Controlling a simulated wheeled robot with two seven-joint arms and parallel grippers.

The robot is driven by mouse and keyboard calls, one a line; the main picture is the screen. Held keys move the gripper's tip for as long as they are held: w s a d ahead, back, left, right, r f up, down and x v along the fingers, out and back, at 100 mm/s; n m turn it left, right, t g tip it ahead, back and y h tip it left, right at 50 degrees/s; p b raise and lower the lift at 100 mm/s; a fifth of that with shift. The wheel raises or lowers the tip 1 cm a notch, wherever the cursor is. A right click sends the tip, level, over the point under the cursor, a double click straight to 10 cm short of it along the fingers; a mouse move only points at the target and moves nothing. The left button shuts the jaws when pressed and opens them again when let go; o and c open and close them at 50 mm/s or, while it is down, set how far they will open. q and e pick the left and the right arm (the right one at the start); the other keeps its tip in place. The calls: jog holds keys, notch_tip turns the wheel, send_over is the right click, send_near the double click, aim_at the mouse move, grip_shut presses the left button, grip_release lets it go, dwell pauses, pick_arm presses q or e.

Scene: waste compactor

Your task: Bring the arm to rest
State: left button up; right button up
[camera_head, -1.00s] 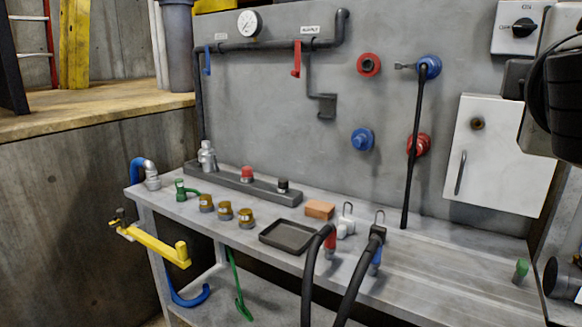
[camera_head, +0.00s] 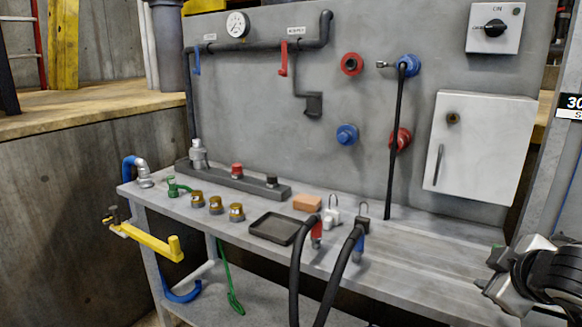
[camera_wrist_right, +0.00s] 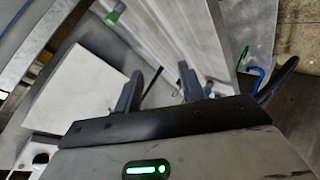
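My right arm (camera_head: 535,280), silver and black, is at the lower right of the head view, in front of the bench's right end. My right gripper (camera_wrist_right: 159,80) shows in the right wrist view with its two dark fingers apart and nothing between them. Behind the fingers are the white cabinet (camera_wrist_right: 75,95) and the bench top (camera_wrist_right: 170,35). My left gripper is not in view.
The grey bench (camera_head: 430,265) carries a black tray (camera_head: 275,228), an orange block (camera_head: 307,203) and brass fittings (camera_head: 215,205). Black hoses (camera_head: 340,275) hang over its front edge. The white cabinet (camera_head: 480,150) is on the wall panel. The bench's right part is mostly bare.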

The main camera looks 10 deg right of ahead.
jog(key=s+a+f+m+y, duration=0.1)
jog(key=s+a+f, duration=0.1)
jog(key=f, duration=0.4)
jog(key=s+a+f+y, duration=0.2)
jog(key=f, duration=0.5)
jog(key=s+a+f+m+y, duration=0.1)
jog(key=s+a+f, duration=0.2)
jog(key=a, duration=0.4)
jog(key=s+a+f+m+y, duration=0.1)
jog(key=s+a+f, duration=0.1)
jog(key=a+f, duration=0.3)
jog(key=s+a+f+m+y, duration=0.1)
jog(key=s+a+f+y, duration=0.1)
jog(key=a, duration=0.9)
jog(key=shift+s+a+f+t, duration=0.25)
jog(key=shift+s+f+t, duration=0.15)
jog(key=shift+s+f, duration=0.45)
